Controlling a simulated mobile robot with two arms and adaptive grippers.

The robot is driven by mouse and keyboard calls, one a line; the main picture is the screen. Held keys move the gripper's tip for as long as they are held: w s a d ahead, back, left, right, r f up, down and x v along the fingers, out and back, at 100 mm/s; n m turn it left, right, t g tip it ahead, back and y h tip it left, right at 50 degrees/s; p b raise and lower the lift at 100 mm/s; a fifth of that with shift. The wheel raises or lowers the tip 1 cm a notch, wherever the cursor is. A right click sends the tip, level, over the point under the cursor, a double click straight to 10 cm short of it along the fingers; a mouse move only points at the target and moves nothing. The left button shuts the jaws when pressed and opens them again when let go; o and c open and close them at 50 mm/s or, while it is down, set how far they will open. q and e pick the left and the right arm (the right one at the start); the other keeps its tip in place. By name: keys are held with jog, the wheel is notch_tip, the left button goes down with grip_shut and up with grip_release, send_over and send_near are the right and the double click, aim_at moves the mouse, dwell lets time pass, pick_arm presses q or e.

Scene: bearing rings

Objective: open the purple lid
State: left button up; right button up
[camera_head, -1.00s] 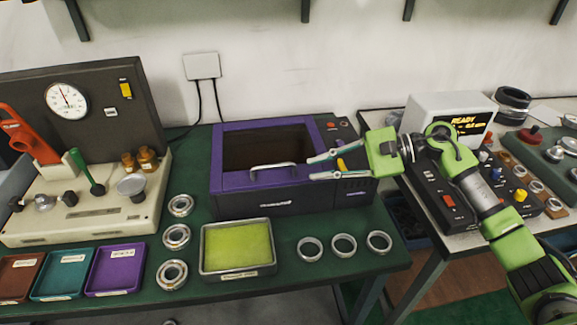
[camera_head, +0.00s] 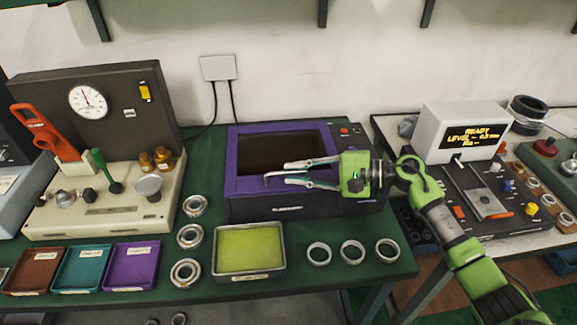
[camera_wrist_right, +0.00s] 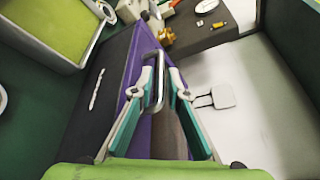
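The purple lid (camera_head: 236,162) is a purple frame around a dark window, lying on top of a dark box (camera_head: 290,208). It looks closed. Its metal handle (camera_wrist_right: 153,83) is on the lid's front part and shows between my right gripper's fingers in the right wrist view. My right gripper (camera_head: 277,172) reaches in from the right, low over the lid. It also shows in the right wrist view (camera_wrist_right: 161,72). Its fingers are apart on either side of the handle; whether they touch it is unclear. My left gripper is not in view.
A tray with a yellow-green pad (camera_head: 249,250) and several metal rings (camera_head: 352,251) lie in front of the box. A gauge station (camera_head: 100,205) stands left. A display device (camera_head: 466,133) stands right. The wall is close behind.

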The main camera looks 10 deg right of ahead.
jog(key=shift+x, duration=1.15)
grip_shut()
jog(key=shift+w+r+b, duration=0.25)
jog(key=shift+r+b, duration=0.3)
jog(key=shift+r, duration=0.15)
jog(key=w+r+m+g+b, duration=0.1)
jog(key=w+r+m, duration=0.1)
jog(key=r, duration=0.4)
jog(key=w+r+m+g+h+b, duration=0.1)
jog(key=w+r+m+b, duration=0.1)
jog(key=w+r, duration=0.3)
jog(key=shift+r, duration=1.1)
